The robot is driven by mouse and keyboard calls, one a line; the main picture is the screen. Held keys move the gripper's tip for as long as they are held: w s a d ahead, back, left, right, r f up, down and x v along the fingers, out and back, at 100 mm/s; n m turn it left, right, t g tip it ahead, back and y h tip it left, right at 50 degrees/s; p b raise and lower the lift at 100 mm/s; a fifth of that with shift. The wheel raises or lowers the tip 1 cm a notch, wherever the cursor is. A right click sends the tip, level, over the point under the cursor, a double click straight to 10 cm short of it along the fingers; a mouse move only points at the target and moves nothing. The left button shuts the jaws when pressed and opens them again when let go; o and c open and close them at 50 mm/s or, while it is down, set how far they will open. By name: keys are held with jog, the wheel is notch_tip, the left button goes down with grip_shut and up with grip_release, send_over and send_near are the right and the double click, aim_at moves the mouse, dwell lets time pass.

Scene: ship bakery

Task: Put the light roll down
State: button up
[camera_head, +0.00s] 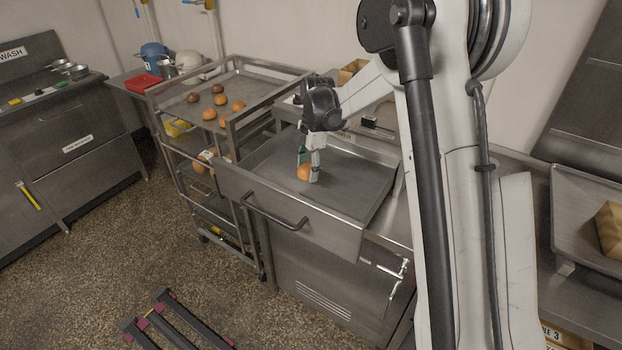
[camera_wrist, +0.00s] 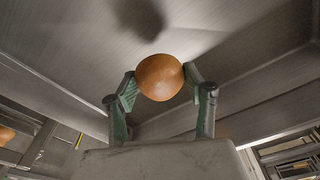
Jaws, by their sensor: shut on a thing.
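The light roll (camera_head: 304,172) is round and orange-brown. My gripper (camera_head: 310,174) is shut on it, over the front part of an open metal drawer (camera_head: 352,186) with a flat bare floor. In the wrist view the roll (camera_wrist: 160,77) sits between the two green-padded fingertips of my gripper (camera_wrist: 161,85). A dark shadow lies on the metal beyond the roll in that view. I cannot tell whether the roll touches the drawer floor.
A wheeled rack (camera_head: 165,120) stands left of the drawer, with several light and dark rolls on its top tray. The drawer's front panel and handle (camera_head: 274,212) stick out towards the aisle.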

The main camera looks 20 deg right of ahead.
aim_at(311, 187)
jog(key=shift+s+d+f, duration=0.15)
jog(key=shift+d+f, duration=0.15)
jog(key=shift+d, duration=0.15)
jog(key=shift+f+p, duration=0.4)
jog(key=shift+f, duration=1.55)
jog(key=shift+f, duration=0.2)
jog(key=o, duration=1)
jog(key=shift+r, duration=0.2)
